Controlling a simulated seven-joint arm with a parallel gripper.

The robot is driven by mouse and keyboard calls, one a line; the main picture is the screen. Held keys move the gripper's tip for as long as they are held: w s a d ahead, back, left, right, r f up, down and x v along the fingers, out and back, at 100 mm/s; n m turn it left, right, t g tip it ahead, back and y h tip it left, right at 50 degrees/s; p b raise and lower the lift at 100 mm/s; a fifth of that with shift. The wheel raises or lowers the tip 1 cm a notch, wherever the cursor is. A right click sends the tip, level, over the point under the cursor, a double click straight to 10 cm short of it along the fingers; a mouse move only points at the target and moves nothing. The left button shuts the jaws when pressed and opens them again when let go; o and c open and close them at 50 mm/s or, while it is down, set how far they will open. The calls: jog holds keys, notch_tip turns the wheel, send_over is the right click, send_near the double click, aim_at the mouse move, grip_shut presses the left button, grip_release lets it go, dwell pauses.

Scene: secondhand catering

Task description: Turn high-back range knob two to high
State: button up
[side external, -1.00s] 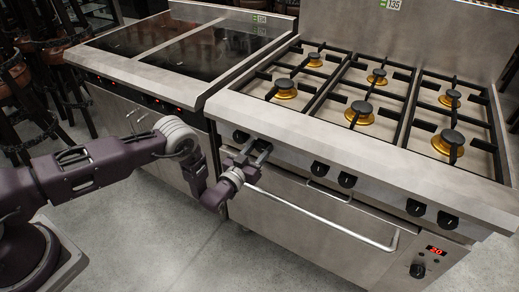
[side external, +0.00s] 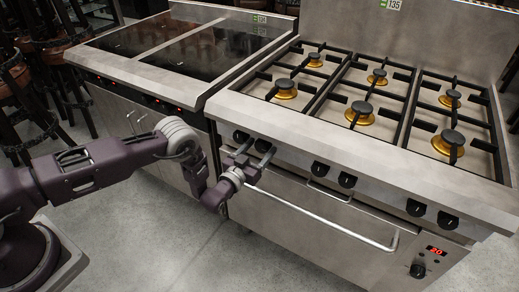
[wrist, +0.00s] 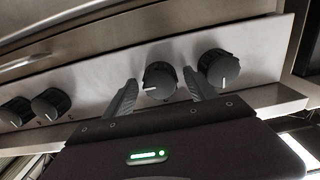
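The high-back range (side external: 310,140) has a row of black knobs along its front panel. Knob two, second from the left in the side view (side external: 263,146), shows in the wrist view (wrist: 160,82) as a dark round knob with a white mark pointing down and to the left. My gripper (side external: 254,153) is in front of it at the panel's left end. In the wrist view my gripper's fingers (wrist: 158,80) are open, one on each side of the knob, with visible gaps. Knob one (side external: 240,136) is beside it, just outside one finger in the wrist view (wrist: 218,68).
A long oven door handle (side external: 320,217) runs below the knobs. More knobs (side external: 347,180) lie to the right. Burners and pan supports (side external: 360,110) are above. A flat dark-topped cooking unit (side external: 215,50) stands at the left. Clear floor (side external: 150,240) lies in front.

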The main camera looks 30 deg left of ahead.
jog(key=shift+s, duration=0.1)
jog(key=s, duration=0.7)
